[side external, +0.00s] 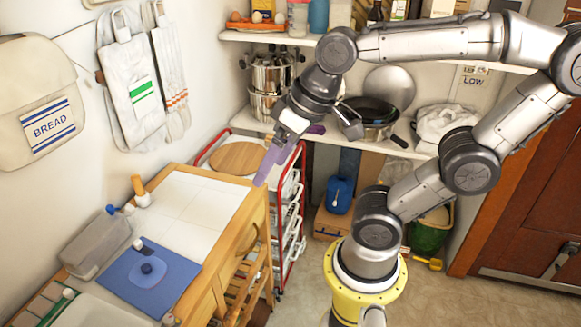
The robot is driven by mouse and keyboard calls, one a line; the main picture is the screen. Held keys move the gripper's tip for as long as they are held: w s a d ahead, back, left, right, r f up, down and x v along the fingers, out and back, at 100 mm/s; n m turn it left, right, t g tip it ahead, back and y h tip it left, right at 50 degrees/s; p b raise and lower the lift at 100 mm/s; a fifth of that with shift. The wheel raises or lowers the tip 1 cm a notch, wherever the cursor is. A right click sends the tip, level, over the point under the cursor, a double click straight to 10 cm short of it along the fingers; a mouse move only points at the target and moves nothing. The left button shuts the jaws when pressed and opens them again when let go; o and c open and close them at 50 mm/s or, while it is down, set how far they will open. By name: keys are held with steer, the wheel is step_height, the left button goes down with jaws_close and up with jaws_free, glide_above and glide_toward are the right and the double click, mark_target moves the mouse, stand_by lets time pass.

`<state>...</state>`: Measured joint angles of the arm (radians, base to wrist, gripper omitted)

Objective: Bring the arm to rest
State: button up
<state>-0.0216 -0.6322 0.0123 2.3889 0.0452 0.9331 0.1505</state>
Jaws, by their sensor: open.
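My gripper (285,150) hangs at the end of the raised arm, in front of the shelves and above the far right corner of the wooden worktop (256,205). It is open, with a long purple part pointing down and left. I see nothing held in it. A dark pan (372,110) sits on the lower shelf (405,146), behind and to the right of my gripper in the picture. Stacked steel pots (270,77) stand on the same shelf to the left. My wrist partly hides the shelf between them.
A red-framed rack (291,215) with a round wooden board (237,158) stands between the worktop and shelves. A blue mat (147,280) and grey bin (96,246) lie on the worktop. A white cloth bundle (445,122) is on the shelf at right. The floor (470,305) at lower right is clear.

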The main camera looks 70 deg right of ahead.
steer(key=s, duration=0.1)
steer(key=s+d+f+n, duration=0.1)
steer(key=shift+s+d+f+n+t+h, duration=0.1)
steer(key=shift+s+f+n+t+h, duration=0.2)
steer(key=shift+s, duration=0.05)
